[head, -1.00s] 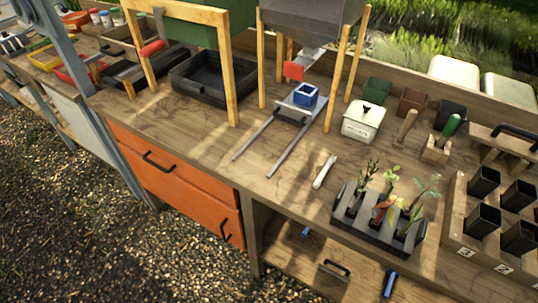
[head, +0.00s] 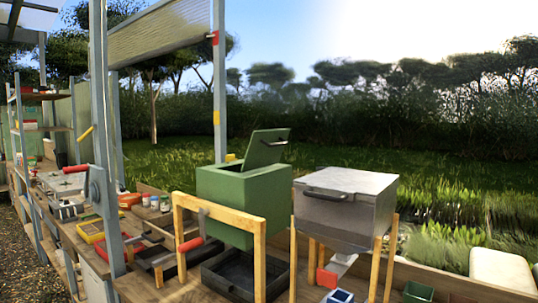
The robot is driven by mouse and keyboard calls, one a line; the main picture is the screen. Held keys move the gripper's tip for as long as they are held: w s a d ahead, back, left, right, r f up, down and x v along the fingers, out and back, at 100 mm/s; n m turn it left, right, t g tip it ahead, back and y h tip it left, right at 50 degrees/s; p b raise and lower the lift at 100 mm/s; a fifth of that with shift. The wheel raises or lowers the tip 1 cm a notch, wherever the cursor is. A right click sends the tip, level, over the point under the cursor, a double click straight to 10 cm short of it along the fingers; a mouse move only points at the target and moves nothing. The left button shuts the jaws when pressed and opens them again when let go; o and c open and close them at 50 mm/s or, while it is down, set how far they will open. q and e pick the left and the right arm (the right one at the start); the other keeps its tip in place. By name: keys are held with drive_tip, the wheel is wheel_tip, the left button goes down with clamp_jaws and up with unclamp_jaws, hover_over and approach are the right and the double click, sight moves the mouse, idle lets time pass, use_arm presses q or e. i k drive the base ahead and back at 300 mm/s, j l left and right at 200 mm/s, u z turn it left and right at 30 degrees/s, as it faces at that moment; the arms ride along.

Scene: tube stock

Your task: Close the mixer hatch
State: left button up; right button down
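The mixer is a green box (head: 238,200) held in a wooden frame on the workbench, near the middle of the head view. Its hatch (head: 268,148) is a green lid with a dark handle, standing raised and tilted up at the top of the box. A crank with a red grip (head: 190,244) is on the box's left side. Neither of my grippers is in view.
A grey hopper (head: 345,205) with a closed, handled lid stands on wooden legs right of the mixer. A black tray (head: 245,275) sits under the mixer. A grey metal post (head: 104,150) rises at the left. A yellow tray (head: 92,230) lies farther left.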

sight(266, 147)
drive_tip(key=i+j, duration=0.1)
drive_tip(key=j, duration=0.2)
drive_tip(key=i+j, duration=0.1)
drive_tip(key=j, duration=0.2)
drive_tip(key=j+z, duration=0.4)
drive_tip(key=i+j+z, duration=0.1)
drive_tip(key=j+z, duration=0.45)
drive_tip(key=z, duration=0.65)
